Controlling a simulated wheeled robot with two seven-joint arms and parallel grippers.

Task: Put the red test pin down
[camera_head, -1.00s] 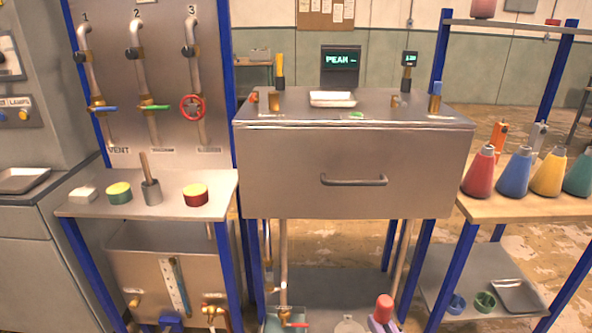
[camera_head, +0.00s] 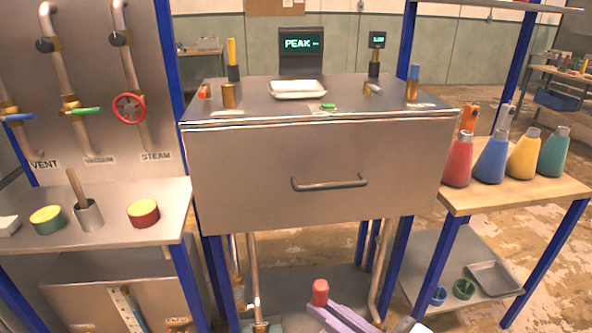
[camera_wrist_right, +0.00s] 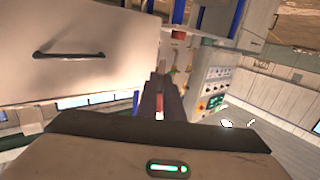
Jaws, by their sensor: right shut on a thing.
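The red test pin (camera_head: 320,292) shows at the bottom of the head view, its red top upright. My right gripper (camera_head: 328,312) is shut on it and holds it low in front of the chamber. In the right wrist view the dark fingers of the right gripper (camera_wrist_right: 162,100) point ahead, with a small patch of red between them. The rest of the pin is hidden by the fingers. My left gripper is out of view.
The steel chamber (camera_head: 315,170) has a handle (camera_head: 329,184) on its front. On its top are a pale tray (camera_head: 298,89), a yellow-topped pin (camera_head: 232,58) and a blue-topped pin (camera_head: 412,82). Side benches hold tins (camera_head: 143,213) at left and coloured flasks (camera_head: 458,160) at right.

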